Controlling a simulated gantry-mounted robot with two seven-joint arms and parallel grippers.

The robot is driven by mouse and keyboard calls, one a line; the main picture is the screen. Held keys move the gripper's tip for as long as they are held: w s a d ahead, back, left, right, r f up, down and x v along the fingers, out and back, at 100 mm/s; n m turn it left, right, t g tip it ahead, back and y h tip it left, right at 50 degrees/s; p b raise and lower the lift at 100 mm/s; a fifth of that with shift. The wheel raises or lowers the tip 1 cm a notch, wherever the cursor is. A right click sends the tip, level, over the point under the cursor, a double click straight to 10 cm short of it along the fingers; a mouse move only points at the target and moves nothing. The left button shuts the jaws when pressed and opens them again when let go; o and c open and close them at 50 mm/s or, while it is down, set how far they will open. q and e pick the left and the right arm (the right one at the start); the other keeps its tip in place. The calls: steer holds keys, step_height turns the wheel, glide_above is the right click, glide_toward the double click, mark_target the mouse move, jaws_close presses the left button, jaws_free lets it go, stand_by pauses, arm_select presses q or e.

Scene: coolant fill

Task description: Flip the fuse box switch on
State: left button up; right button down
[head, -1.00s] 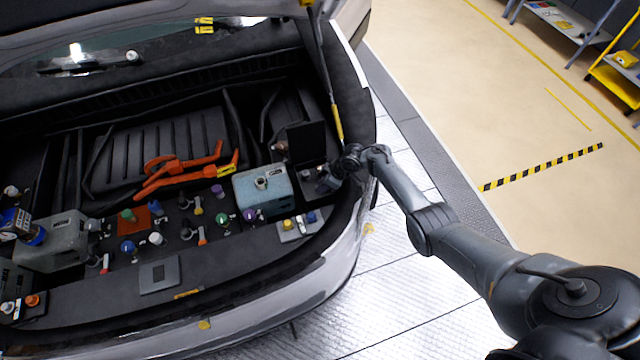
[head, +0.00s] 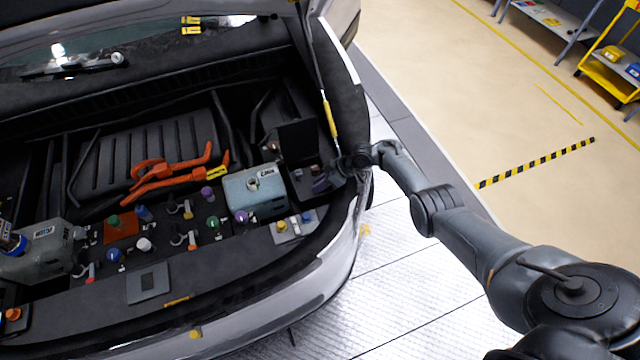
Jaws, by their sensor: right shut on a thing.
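The fuse box (head: 298,176) is a small black box at the right end of the engine bay, with its dark lid (head: 297,138) standing open at the back. My right gripper (head: 321,184) reaches into its right side from the right. The jaws are shut on the fuse box switch, which is small and mostly hidden by the fingers. I cannot tell the switch's position from here. My left gripper is out of view.
A blue-grey tank (head: 257,190) stands just left of the fuse box. A yellow-tipped strut (head: 330,118) rises close behind my wrist. Orange cables (head: 170,176), several coloured caps and a grey box (head: 42,247) fill the bay to the left. Open floor lies to the right.

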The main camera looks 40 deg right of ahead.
steer(key=c, duration=1.3)
jaws_free()
steer(key=shift+s+d+r, duration=0.1)
steer(key=shift+d+r, duration=0.05)
steer(key=shift+r, duration=0.1)
steer(key=p+v, duration=0.3)
steer(key=v, duration=0.7)
steer(key=shift+s, duration=0.15)
